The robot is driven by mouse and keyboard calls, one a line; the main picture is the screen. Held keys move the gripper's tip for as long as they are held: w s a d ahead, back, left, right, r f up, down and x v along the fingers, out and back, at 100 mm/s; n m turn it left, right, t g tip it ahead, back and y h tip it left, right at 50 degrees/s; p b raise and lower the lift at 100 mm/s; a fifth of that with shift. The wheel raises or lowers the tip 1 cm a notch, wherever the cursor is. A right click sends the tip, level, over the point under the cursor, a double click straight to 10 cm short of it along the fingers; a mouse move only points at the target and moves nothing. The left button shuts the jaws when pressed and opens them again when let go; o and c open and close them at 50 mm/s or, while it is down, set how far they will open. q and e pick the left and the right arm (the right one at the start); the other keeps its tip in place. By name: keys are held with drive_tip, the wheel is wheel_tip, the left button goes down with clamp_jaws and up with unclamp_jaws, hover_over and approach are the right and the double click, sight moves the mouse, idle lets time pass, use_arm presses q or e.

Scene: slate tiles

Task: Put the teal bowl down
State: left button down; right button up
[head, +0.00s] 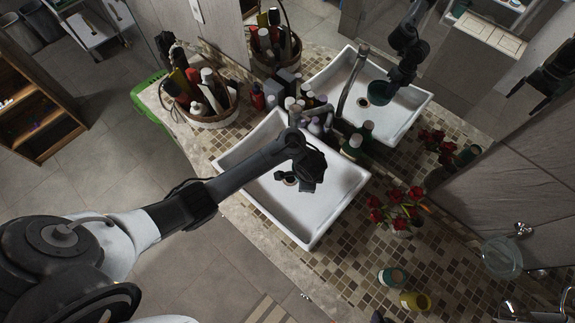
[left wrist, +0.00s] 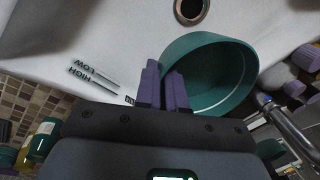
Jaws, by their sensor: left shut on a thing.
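My left gripper (head: 302,182) is over the white sink basin (head: 338,190). In the left wrist view, the purple fingers of the left gripper (left wrist: 163,90) are shut on the near rim of the teal bowl (left wrist: 222,72). The bowl looks empty and is beside the dark round drain (left wrist: 191,10). In the head view the bowl is mostly hidden under my gripper, but its reflection shows in the mirror. I cannot tell whether its base touches the basin. My right gripper is not in view.
Several bottles (head: 353,146) stand along the basin's back edge. A basket (head: 222,121) of bottles is on the left of the tiled counter (head: 345,263). Red flowers (head: 396,203), a teal jar (head: 391,277) and a yellow jar (head: 415,301) are to the right. A faucet (left wrist: 287,120) is near the bowl.

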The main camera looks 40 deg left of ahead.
use_arm(q)
drive_tip(key=a+f+b, duration=0.1)
drive_tip(key=a+f, duration=0.1)
drive_tip(key=a, duration=0.1)
drive_tip(key=w+a+f+b, duration=0.1)
drive_tip(key=a+f, duration=0.1)
drive_tip(key=a, duration=0.2)
drive_tip(key=w+a+f+b, duration=0.1)
drive_tip(key=a+f, duration=0.1)
drive_tip(key=a, duration=0.1)
drive_tip(key=shift+a+f+b, duration=0.15)
drive_tip(key=shift+a+b, duration=0.05)
drive_tip(key=shift+b, duration=0.15)
drive_tip(key=shift+f+b, duration=0.6)
drive_tip(key=shift+f, duration=1.45)
drive_tip(key=shift+f, duration=0.1)
drive_tip(key=c, duration=1.2)
unclamp_jaws()
drive_tip(key=shift+c, duration=0.2)
